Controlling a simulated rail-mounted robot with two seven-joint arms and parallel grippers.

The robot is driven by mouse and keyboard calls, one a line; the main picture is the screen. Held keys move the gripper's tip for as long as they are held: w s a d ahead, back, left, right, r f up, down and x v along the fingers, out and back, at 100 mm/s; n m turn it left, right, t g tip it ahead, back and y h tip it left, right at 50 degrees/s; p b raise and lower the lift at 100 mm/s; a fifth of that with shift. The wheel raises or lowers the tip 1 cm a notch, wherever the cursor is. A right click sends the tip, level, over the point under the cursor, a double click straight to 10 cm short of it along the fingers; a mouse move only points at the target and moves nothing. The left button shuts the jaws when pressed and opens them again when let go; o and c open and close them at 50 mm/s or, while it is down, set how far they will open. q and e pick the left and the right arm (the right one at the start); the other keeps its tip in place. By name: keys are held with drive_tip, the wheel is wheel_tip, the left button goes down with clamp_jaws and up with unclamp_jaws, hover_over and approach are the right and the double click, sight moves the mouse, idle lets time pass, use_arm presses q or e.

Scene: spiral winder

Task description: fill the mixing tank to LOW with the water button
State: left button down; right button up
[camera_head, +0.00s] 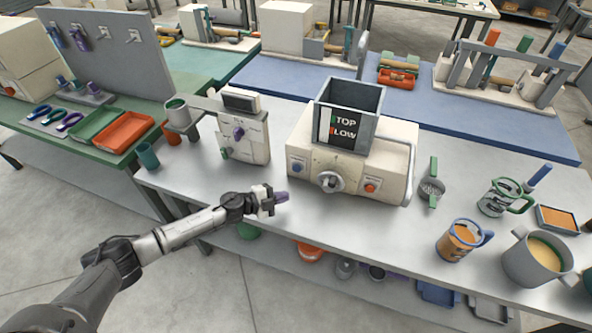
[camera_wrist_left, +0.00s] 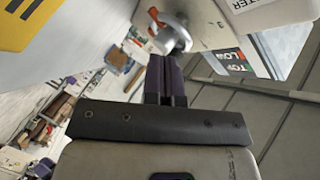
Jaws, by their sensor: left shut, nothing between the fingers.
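The mixing tank (camera_head: 358,99) is a dark, square, open-topped box on a cream machine body (camera_head: 392,160). Its front has a green TOP mark and a red LOW mark (camera_head: 343,133); no water is visible inside. The body's front carries a blue button (camera_head: 298,167) at left, a grey round knob (camera_head: 331,181) in the middle and a red-orange button (camera_head: 371,187) at right. My left gripper (camera_head: 284,197) is shut and empty, low in front of the blue button's side, apart from it. Its dark fingers (camera_wrist_left: 166,80) point toward the knob (camera_wrist_left: 172,35) in the wrist view. My right gripper is out of view.
A cream device with a purple knob (camera_head: 238,133) stands left of the machine. A green-handled strainer (camera_head: 431,188), an orange-brown mug (camera_head: 458,241) and a grey pot (camera_head: 534,262) stand to the right. The grey tabletop (camera_head: 385,230) in front of the machine is clear.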

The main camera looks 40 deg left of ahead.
sight(297, 168)
use_arm(q)
drive_tip(key=w+b, duration=0.1)
drive_tip(key=w, duration=0.1)
drive_tip(key=w+a+b, duration=0.1)
drive_tip(key=w, duration=0.1)
drive_tip(key=w+a+b, duration=0.1)
drive_tip(key=w+b, duration=0.1)
drive_tip(key=shift+w+f, duration=0.1)
drive_tip(key=shift+w, duration=0.05)
drive_tip(key=shift+w+a+b, duration=0.2)
drive_tip(key=shift+w+b, duration=0.25)
drive_tip(key=shift+w, duration=0.45)
idle(0.8)
drive_tip(key=shift+w, duration=0.1)
idle(0.5)
drive_tip(key=shift+w+a, duration=0.1)
drive_tip(key=shift+w, duration=0.25)
drive_tip(key=shift+a, duration=0.1)
